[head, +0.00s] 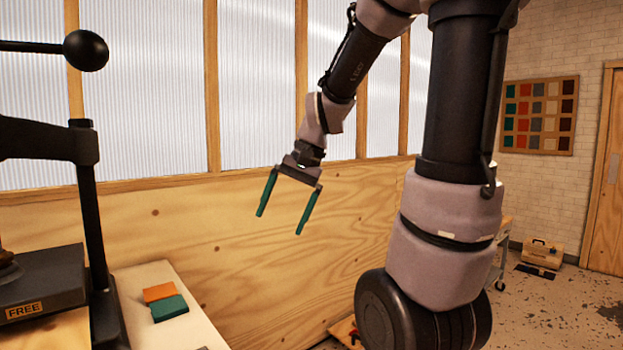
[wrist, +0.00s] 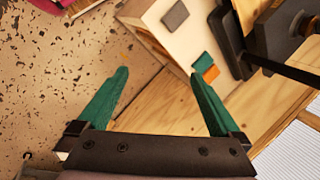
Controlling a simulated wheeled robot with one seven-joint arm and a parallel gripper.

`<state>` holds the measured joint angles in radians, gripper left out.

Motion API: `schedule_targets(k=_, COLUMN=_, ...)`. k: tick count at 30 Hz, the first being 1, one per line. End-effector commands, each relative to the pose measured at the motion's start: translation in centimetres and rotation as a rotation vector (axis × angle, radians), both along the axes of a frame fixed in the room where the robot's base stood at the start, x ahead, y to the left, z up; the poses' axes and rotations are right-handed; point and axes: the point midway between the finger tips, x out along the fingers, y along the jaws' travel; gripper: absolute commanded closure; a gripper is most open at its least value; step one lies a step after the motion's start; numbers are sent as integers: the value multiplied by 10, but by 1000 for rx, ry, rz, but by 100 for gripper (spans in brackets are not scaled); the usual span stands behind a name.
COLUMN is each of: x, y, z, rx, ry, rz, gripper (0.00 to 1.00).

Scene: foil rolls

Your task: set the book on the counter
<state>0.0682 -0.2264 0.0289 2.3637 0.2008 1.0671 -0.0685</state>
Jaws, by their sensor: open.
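My gripper (head: 280,222) hangs open and empty in the head view, fingers pointing down, in front of the plywood wall panel. Its two green fingers also stand wide apart in the wrist view (wrist: 160,73), with nothing between them. A pale counter (head: 190,300) lies at the lower left of the head view, below and left of my gripper. It also shows at the top of the wrist view (wrist: 160,17). I cannot make out anything that is clearly a book in either view.
A black lever press (head: 90,210) stands at the left. A toolbox (head: 543,252) sits on the speckled floor at the right.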

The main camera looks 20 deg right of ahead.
Motion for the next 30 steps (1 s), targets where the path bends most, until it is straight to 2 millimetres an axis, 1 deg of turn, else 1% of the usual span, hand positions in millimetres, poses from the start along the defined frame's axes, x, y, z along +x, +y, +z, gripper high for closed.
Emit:
schedule_targets(k=1, x=-11, y=-4, z=16, rx=-34, ry=-73, rz=14, gripper=0)
schedule_targets(k=3, x=-24, y=-10, z=33, rx=-82, ry=-164, rz=31, gripper=0)
schedule_targets(k=6, x=-43, y=-18, z=54, rx=-144, ry=-284, rz=47, gripper=0)
schedule_targets(k=9, x=-58, y=-25, z=69, rx=-191, ry=-382, rz=59, gripper=0)
schedule_targets(k=12, x=-68, y=-30, z=79, rx=-224, ry=-449, rz=65, gripper=0)
schedule_targets(k=17, x=-75, y=-33, z=84, rx=-245, ry=-491, rz=69, gripper=0)
schedule_targets(k=30, x=-75, y=-34, z=85, rx=-245, ry=-492, rz=69, gripper=0)
